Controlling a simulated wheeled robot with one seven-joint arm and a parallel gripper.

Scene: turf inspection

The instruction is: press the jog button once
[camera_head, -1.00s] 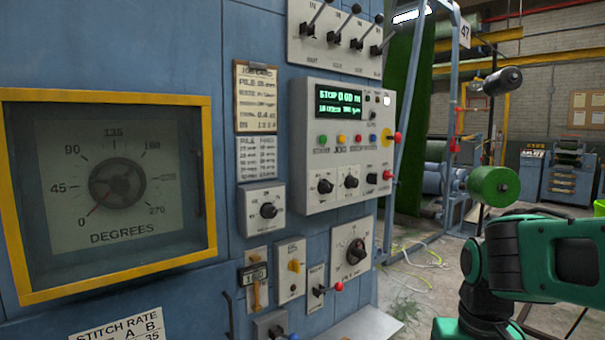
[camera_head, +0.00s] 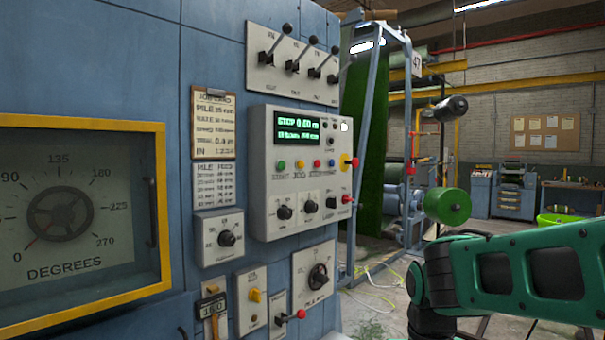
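The light grey control panel (camera_head: 259,190) is on the blue machine, left of the picture's middle. A row of small buttons sits under its green display (camera_head: 297,131), which shows STOP and 0.00 m. The yellow button (camera_head: 299,164) stands above a label that seems to read JOG. A green button (camera_head: 281,165) is to its left, a red button (camera_head: 317,163) and a blue button (camera_head: 332,162) to its right. My green arm enters from the lower right, right of the panel and apart from it. My gripper is not in view.
A red-and-yellow knob (camera_head: 349,163) juts out at the panel's right edge. Levers (camera_head: 326,65) stand out above, and a red-tipped lever (camera_head: 290,320) below. A yellow-framed dial (camera_head: 160,215) is at left. A blue frame and a green roll (camera_head: 447,206) stand to the right.

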